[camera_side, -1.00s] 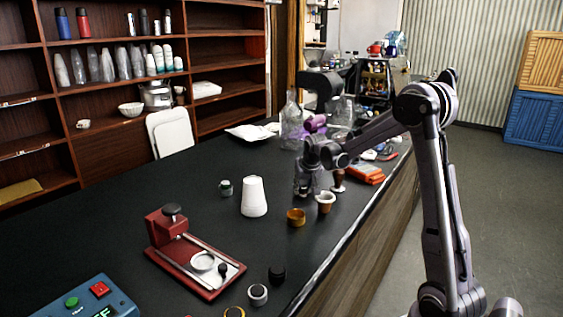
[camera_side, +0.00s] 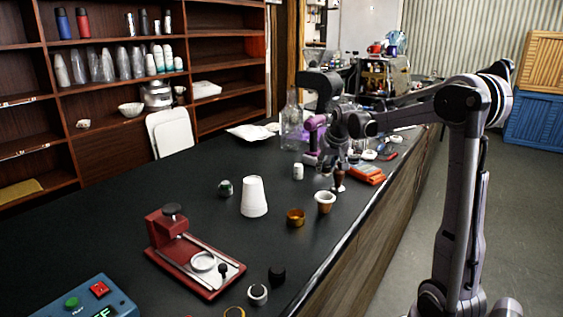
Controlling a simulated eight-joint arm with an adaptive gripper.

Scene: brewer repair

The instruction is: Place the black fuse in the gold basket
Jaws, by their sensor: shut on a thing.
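A gold basket (camera_side: 295,218) sits upright on the dark counter, right of the white cup stack. My gripper (camera_side: 323,182) is behind it and to its right, low over the counter. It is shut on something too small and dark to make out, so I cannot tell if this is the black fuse. A small black cylinder (camera_side: 277,275) stands near the counter's front edge, well apart from my gripper. I cannot tell whether it is a fuse.
A red press (camera_side: 195,265) is at the front left. Orange boxes (camera_side: 365,174) lie behind.

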